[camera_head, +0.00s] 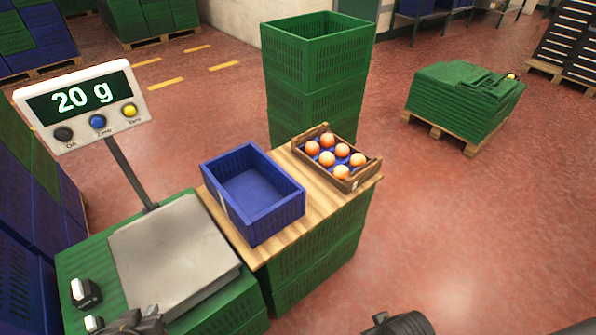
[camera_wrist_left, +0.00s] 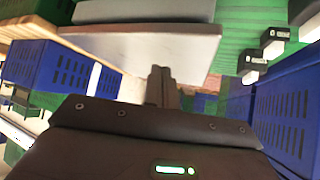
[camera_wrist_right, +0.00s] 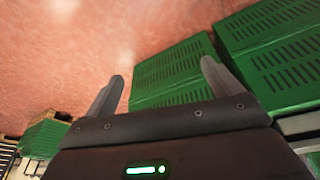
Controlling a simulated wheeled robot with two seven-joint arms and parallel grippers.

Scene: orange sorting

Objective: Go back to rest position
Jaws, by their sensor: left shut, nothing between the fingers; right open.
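My left gripper (camera_head: 140,322) shows at the bottom edge of the head view, in front of the scale's metal plate (camera_head: 172,255). In the left wrist view its fingers (camera_wrist_left: 160,86) are together and hold nothing. My right gripper (camera_wrist_right: 160,85) is open and empty in the right wrist view, with green crates and red floor beyond it. In the head view only a dark part of my right arm shows at the bottom edge. Several oranges (camera_head: 327,158) lie in a small wooden crate (camera_head: 365,177). A blue crate (camera_head: 272,214) beside it looks empty.
The scale display (camera_head: 81,105) reads 20 g, and its plate is bare. Both crates stand on a wooden board (camera_head: 325,205) over green crates. A tall green crate stack (camera_head: 315,90) stands behind. The red floor at right is open up to a loaded pallet (camera_head: 465,100).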

